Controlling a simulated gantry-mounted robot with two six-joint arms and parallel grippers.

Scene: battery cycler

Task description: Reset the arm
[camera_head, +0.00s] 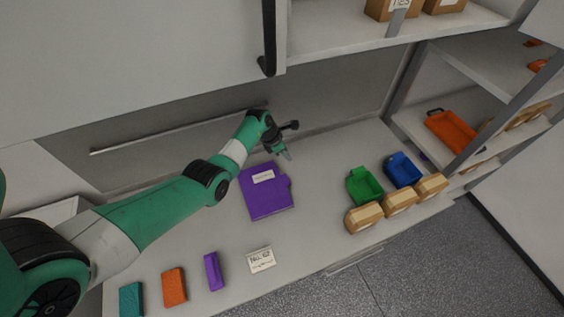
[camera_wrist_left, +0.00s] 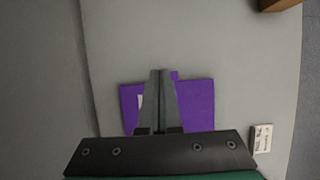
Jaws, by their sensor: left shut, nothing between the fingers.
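My left arm, green and white, reaches in from the left in the head view. My left gripper (camera_head: 286,155) is shut and empty, above the back edge of a purple folder-like object (camera_head: 266,198) lying on the grey bench. In the left wrist view the gripper fingers (camera_wrist_left: 160,74) are together, in front of the same purple object (camera_wrist_left: 197,104), and hide its middle. A gap between the fingertips and the purple object cannot be measured from these views. My right gripper is in neither view.
Teal (camera_head: 131,299), orange (camera_head: 174,287) and purple (camera_head: 213,271) blocks and a white label card (camera_head: 261,260) lie along the front. Green (camera_head: 364,187) and blue (camera_head: 402,170) trays and cardboard boxes (camera_head: 399,202) stand at right. A shelf (camera_head: 335,47) overhangs the back.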

